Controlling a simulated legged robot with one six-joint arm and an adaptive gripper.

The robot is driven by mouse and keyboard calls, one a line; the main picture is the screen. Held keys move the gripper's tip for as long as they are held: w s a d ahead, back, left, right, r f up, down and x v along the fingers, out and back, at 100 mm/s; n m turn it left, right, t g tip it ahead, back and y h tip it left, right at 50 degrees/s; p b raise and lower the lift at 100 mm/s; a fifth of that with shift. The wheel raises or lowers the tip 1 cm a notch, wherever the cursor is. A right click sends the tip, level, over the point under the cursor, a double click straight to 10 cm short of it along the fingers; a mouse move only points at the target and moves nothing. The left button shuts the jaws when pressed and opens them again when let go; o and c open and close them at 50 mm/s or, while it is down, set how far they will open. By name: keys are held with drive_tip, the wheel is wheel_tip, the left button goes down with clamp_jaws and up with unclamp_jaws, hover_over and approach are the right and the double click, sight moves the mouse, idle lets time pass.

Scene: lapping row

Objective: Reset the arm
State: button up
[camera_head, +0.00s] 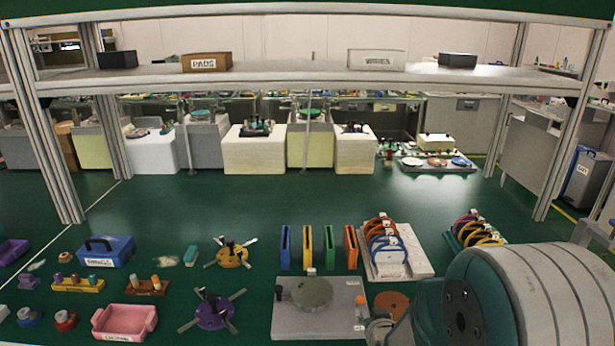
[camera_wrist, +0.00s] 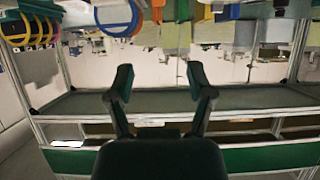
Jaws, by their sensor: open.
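My gripper (camera_wrist: 160,84) shows in the wrist view with its two dark fingers spread apart and nothing between them. The wrist picture is upside down, with the bench items along its top edge. In the head view my arm fills the lower right corner, a grey and teal rounded link. The gripper fingers do not show in the head view. The gripper appears raised and clear of the bench items, facing the shelf frame (camera_wrist: 180,103).
On the green bench stand a grey lapping plate (camera_head: 290,318), colored upright holders (camera_head: 307,248), a rack of rings (camera_head: 385,240), a pink tray (camera_head: 125,320), a blue box (camera_head: 105,251) and a purple spider fixture (camera_head: 212,312). A metal shelf (camera_head: 300,78) spans above.

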drive_tip(key=s+r+g, duration=0.3)
drive_tip(key=s+r, duration=0.6)
drive_tip(key=r, duration=0.2)
drive_tip(key=s+r+g, duration=0.2)
drive_tip(key=s, duration=0.6)
drive_tip(key=s+r+g, duration=0.2)
drive_tip(key=s+r, duration=0.1)
drive_tip(key=s, duration=0.5)
drive_tip(key=shift+r, duration=0.35)
